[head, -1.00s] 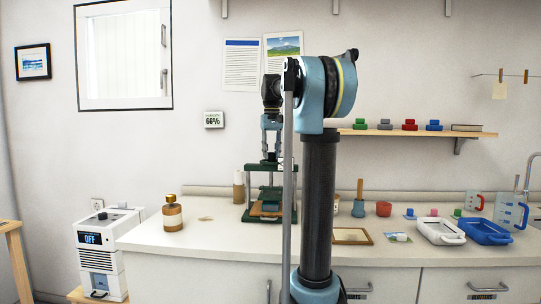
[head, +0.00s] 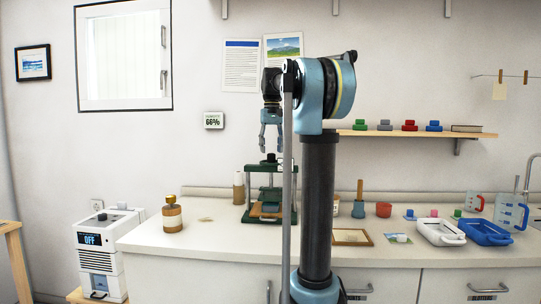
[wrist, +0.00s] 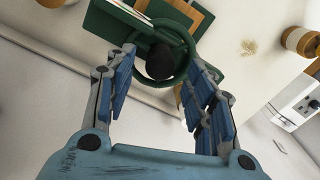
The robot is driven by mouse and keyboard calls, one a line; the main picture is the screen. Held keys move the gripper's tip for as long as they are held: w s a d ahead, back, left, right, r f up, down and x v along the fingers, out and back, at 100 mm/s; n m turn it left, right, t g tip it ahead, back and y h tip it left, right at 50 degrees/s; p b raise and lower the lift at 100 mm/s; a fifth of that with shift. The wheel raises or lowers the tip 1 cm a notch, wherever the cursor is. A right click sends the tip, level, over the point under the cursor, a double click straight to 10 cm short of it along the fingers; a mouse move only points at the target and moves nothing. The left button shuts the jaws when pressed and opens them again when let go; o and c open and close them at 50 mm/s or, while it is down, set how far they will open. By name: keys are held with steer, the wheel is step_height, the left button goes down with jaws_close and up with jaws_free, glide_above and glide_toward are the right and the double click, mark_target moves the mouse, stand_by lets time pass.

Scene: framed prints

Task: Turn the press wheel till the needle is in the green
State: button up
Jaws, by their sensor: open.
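The green press (head: 252,168) stands on the counter, left of my arm's column. Its wheel is on top, with a dark knob (head: 271,158). In the wrist view the wheel (wrist: 187,30) is a green ring around the round black knob (wrist: 160,62). My gripper (head: 270,150) points down just above the wheel, with its fingers apart and empty. In the wrist view my gripper's blue-padded fingers (wrist: 160,72) are on either side of the wheel. I cannot make out a gauge, needle or green zone in either view.
A wooden frame (head: 352,237) and trays (head: 440,232) lie to the right. The counter (head: 200,248) is clear in front of the press.

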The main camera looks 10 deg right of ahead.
step_height(320, 180, up, 9)
steer(key=shift+r, duration=0.15)
stand_by(0.5)
step_height(320, 180, up, 5)
steer(key=n, duration=1.4)
glide_above(271, 159)
steer(key=w, duration=0.2)
steer(key=f, duration=1.7)
steer(key=shift+s+d, duration=0.1)
steer(key=shift+d, duration=0.1)
steer(key=c, duration=1.1)
